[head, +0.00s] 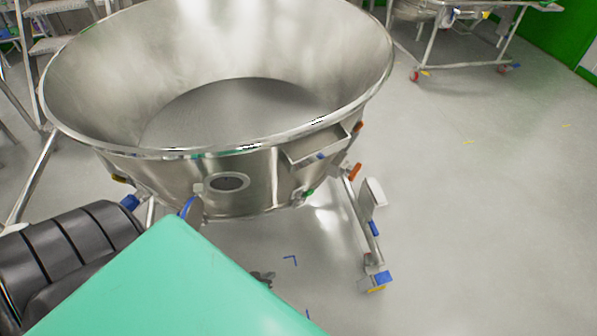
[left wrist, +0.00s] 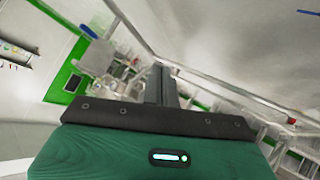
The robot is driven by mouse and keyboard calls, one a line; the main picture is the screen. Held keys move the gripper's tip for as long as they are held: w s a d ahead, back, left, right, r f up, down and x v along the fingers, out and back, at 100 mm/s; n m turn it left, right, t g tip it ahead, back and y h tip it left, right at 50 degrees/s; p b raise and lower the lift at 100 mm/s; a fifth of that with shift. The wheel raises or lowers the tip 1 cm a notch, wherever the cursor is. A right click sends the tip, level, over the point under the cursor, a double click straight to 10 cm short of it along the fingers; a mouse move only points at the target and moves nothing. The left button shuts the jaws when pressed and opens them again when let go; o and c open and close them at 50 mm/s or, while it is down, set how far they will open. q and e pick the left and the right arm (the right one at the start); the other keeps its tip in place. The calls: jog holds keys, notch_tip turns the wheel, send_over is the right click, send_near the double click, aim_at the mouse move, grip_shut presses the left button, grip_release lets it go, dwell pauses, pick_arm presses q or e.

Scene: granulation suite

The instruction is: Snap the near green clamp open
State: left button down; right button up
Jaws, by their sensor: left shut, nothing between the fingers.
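A small green part (head: 308,192), which looks like a green clamp, sits low on the outside of the large steel bowl (head: 230,165), below a steel ledge. It is too small to tell whether it is snapped shut. My left arm covers the lower left of the head view. My left gripper (head: 263,278) shows only as a dark tip past the teal arm cover, over the floor, below and left of the green part and apart from it. In the left wrist view the dark fingers (left wrist: 163,85) are together and empty. No green clamp is recognisable there.
An orange handle (head: 355,172) is on the bowl's right side. A steel leg (head: 362,225) with a blue-marked caster (head: 382,278) stands below it. Another wheeled steel frame (head: 465,60) is at the back right. The floor on the right is clear.

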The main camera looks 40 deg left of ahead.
pick_arm(q)
jog(key=w+a+r+n+t+b, duration=0.25)
jog(key=w+r+t+b, duration=0.2)
jog(key=w+r, duration=0.3)
jog(key=n+t+b, duration=0.4)
jog(key=t+b, duration=0.1)
jog(key=b, duration=0.1)
send_near(306, 195)
jog(key=a, duration=0.3)
jog(key=b+x, duration=0.1)
jog(key=x, duration=0.8)
jog(key=shift+d+h, duration=0.25)
jog(key=shift+h, duration=0.05)
pick_arm(e)
jog(key=w+a+r+t+y, duration=0.1)
jog(key=w+a+r+t, duration=0.1)
jog(key=r, duration=0.8)
jog(key=w+a+r+t+y, duration=0.2)
jog(key=w+a+r+t, duration=0.1)
jog(key=r, duration=0.8)
jog(key=shift+a+t, duration=0.4)
jog(key=shift+a, duration=0.35)
